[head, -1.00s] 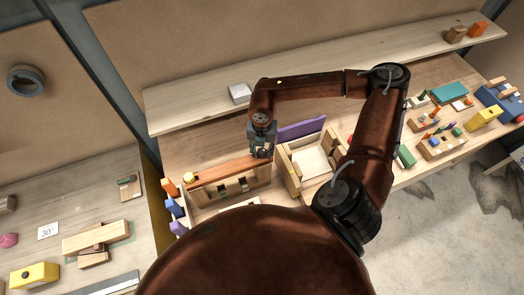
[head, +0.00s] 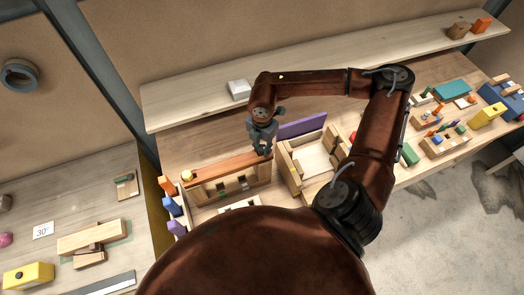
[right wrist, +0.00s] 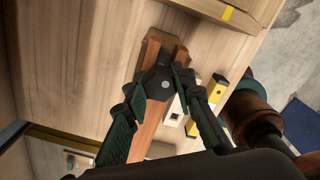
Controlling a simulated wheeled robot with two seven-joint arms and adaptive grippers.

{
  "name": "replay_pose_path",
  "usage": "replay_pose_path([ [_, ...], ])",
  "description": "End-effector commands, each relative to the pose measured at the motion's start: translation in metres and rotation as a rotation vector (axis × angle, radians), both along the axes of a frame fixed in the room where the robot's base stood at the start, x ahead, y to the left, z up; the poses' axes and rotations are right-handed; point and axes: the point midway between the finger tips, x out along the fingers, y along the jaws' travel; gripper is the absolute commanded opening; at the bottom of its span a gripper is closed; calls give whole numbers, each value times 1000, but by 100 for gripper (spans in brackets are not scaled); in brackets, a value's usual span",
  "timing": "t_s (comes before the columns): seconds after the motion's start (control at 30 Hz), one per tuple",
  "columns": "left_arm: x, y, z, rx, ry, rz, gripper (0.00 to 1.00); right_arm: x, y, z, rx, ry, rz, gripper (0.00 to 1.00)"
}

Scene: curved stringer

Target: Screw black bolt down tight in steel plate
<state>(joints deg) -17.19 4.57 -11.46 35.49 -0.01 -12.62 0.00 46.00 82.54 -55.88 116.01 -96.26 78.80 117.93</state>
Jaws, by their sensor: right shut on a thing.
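My right gripper (head: 262,146) is at the right end of a long reddish-brown wooden stringer (head: 225,168), pointing down. In the right wrist view its dark green fingers (right wrist: 156,86) are around a black, hex-like bolt head (right wrist: 156,84), and it is shut on it. The bolt stands at the end of the reddish wood (right wrist: 152,126). Its shank is hidden, and I cannot make out the steel plate under it. In the head view the fingers hide the bolt. My left gripper is not in view.
An open wooden box (head: 313,162) with a purple panel (head: 302,125) stands just right of the gripper. Orange and blue blocks (head: 170,206) stand at the stringer's left end. A shelf (head: 195,103) runs behind. Several small parts lie on the bench at right.

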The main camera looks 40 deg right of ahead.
Motion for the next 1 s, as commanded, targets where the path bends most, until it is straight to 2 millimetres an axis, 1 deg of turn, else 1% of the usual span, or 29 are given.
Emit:
replay_pose_path([
  [0.03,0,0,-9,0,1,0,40,-2,1,-7,1,3,-61,0],
  [0.1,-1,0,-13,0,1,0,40,-2,1,-7,1,4,-144,0],
  [0.2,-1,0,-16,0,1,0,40,-2,1,-7,1,5,-221,0],
  [0.57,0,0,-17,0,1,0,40,-4,2,-9,3,12,-263,0],
  [0.67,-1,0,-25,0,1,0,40,-5,2,-13,2,15,-358,0],
  [0.8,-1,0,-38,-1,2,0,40,-5,2,-16,3,15,-557,0],
  [1.0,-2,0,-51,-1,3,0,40,-5,3,-17,3,16,-827,0],
])
